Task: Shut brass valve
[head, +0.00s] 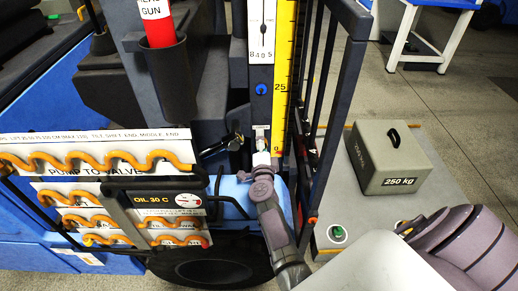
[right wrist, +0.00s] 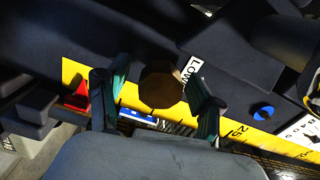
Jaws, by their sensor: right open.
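The brass valve (right wrist: 161,85) shows in the right wrist view as a dark brown, many-sided knob beside a yellow strip and a white label. My right gripper (right wrist: 156,98) is open, with one green-padded finger on each side of the knob. Gaps show between the fingers and the knob; I cannot tell how deep the knob sits between them. In the head view my right gripper (head: 262,160) is at the foot of the yellow scale, and the valve is hidden there. My left gripper is in neither view.
A blue knob (head: 261,88) sits above on the column, beside the yellow scale (head: 285,60). Dark upright bars (head: 335,110) stand close on the right. Orange hoses (head: 95,160) on a rack are at the left. A 250 kg block (head: 388,160) rests on a grey platform.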

